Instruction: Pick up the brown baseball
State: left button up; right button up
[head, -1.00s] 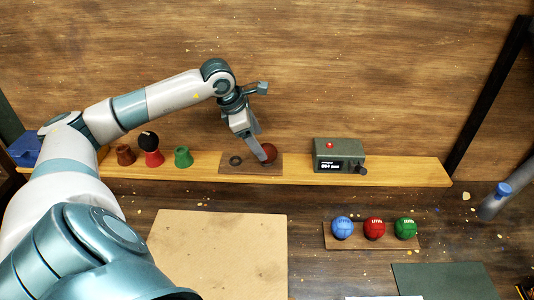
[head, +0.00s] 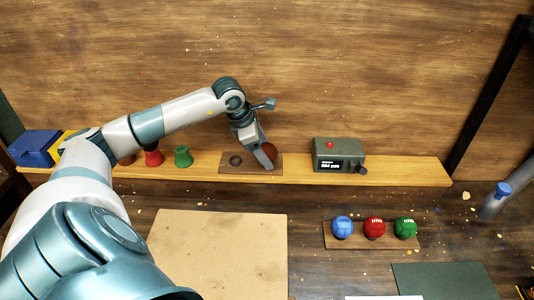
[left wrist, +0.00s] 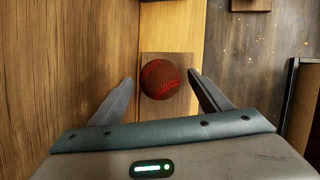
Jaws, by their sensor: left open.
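The brown baseball (head: 270,150) with red stitching sits on a small dark wooden plate (head: 228,168) on the shelf. In the head view my left gripper (head: 265,162) is over it and hides part of it. In the left wrist view the baseball (left wrist: 160,79) shows whole, between the tips of the two open fingers of my left gripper (left wrist: 160,77), with a gap on each side. The gripper holds nothing. My right gripper is not in view.
A dark ring (head: 235,160) lies left of the ball. A green device (head: 338,152) stands right of it on the shelf (head: 410,170). Red and green stands (head: 183,157) are to the left. Blue, red and green balls (head: 374,227) sit on a board in front.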

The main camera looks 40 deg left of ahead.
aim_at(268, 144)
pick_arm(q)
jog(key=shift+c, duration=0.4)
jog(key=c, duration=1)
jog(key=shift+c, duration=0.5)
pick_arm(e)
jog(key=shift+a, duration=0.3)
